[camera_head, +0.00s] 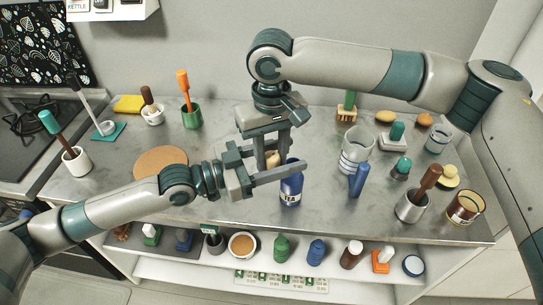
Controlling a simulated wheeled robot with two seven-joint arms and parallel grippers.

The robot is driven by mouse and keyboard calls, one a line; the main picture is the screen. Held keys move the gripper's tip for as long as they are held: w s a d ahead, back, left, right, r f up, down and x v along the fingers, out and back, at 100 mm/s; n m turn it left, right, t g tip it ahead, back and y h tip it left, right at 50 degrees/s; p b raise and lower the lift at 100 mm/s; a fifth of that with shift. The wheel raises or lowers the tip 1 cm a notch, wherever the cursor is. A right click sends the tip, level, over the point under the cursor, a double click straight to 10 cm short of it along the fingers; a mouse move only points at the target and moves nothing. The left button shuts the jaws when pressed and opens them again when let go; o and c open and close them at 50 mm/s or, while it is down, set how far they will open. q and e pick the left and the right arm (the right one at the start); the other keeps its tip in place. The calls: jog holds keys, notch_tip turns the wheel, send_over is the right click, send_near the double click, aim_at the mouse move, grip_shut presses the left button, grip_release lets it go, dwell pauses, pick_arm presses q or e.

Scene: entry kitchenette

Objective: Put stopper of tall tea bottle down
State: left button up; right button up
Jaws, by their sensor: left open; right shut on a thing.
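The tall tea bottle (291,187) is dark blue with a white TEA label and stands upright on the grey counter. My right gripper (272,152) points down behind and left of the bottle. It is shut on a beige stopper (272,158), partly hidden between its fingers. My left gripper (279,165) comes in from the left with its fingers apart. Its near finger crosses in front of the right gripper's lower part and over the bottle's top. The bottle's mouth is hidden, and I cannot tell whether the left fingers touch the bottle.
A round cork mat (160,163) lies left on the counter. A grey-white ribbed cup (356,148) and a blue item (358,181) stand right of the bottle. Several pots, brushes and jars crowd the right side. A lower shelf (170,270) holds more containers. Some counter between mat and bottle is bare.

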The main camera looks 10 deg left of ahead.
pick_arm(q)
jog(key=v, duration=1.1)
jog(key=shift+a, duration=0.25)
jog(key=shift+s+f, duration=0.1)
jog(key=shift+s, duration=0.05)
